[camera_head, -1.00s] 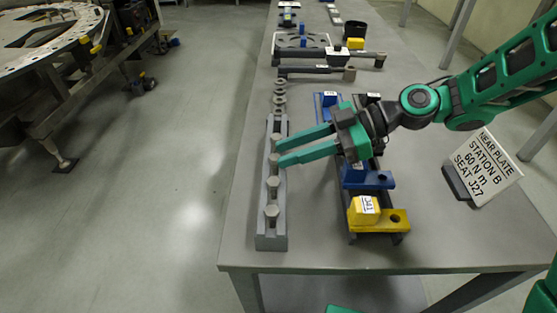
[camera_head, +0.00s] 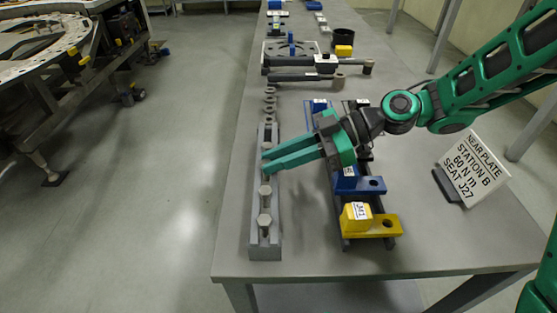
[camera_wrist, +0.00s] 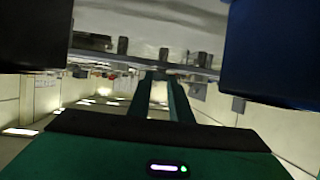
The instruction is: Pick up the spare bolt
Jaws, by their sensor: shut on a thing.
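A long grey rack (camera_head: 264,243) on the bench holds a row of upright grey bolts. Two bolts, one in the middle (camera_head: 265,193) and one at the near end (camera_head: 265,222), stand clear of my gripper. My gripper (camera_head: 267,161) reaches in from the right, fingers level and close together over the rack. It is shut on a bolt, largely hidden by the fingers in the head view. In the wrist view the fingers (camera_wrist: 160,80) come together at a bolt (camera_wrist: 163,54), with other bolts either side.
To the right of the rack are blue (camera_head: 345,181) and yellow (camera_head: 357,214) blocks in dark holders. A station sign (camera_head: 472,168) stands further right. Open floor lies left of the bench.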

